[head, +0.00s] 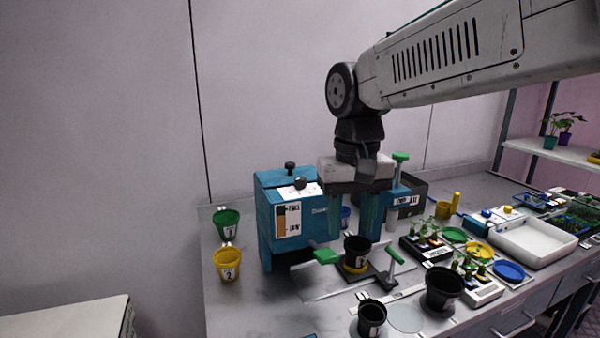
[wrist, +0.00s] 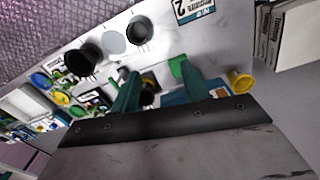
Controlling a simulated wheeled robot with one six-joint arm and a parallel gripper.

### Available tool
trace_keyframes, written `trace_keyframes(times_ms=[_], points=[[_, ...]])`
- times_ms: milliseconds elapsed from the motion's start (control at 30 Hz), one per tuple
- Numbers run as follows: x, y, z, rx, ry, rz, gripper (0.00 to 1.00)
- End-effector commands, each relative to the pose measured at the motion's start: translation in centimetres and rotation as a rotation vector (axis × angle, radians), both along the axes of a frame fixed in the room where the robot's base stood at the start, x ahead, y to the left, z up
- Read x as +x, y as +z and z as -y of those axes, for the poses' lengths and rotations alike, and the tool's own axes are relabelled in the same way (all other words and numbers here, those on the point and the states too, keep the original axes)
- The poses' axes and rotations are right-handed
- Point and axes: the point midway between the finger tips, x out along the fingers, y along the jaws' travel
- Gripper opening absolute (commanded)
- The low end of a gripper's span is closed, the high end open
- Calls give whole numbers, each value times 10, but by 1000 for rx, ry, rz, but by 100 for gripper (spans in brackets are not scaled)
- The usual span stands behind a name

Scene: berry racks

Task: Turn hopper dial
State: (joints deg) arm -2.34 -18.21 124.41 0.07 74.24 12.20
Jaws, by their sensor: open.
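The hopper appears to be the teal box (head: 264,228) at the centre left of the bench, with a white and orange label on its front. Two black knobs show on it, one at the top back (head: 290,167) and one at the top front (head: 300,183); I cannot tell which is the dial. My gripper (head: 371,225) points down just right of the box, apart from the knobs. Its teal fingers are spread, with nothing seen held between them. In the wrist view my gripper (wrist: 165,85) is above a black pot, and the box is mostly hidden by my wrist.
A black pot (head: 357,249) on a yellow ring stands below my gripper, between green-handled levers (head: 326,256). Black pots (head: 444,287), seedling trays and a white tray (head: 533,243) crowd the right.

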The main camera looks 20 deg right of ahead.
Motion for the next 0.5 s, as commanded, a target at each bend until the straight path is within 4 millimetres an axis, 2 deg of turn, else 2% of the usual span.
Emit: trace_keyframes(times_ms=[33,100,300,400,500], points=[[27,9,-3,0,-55,-9,46],[61,22,-7,-1,-153,-14,46],[145,61,-17,2,-474,-5,46],[165,84,-19,12,-628,16,46],[166,100,-22,19,-732,30,46]])
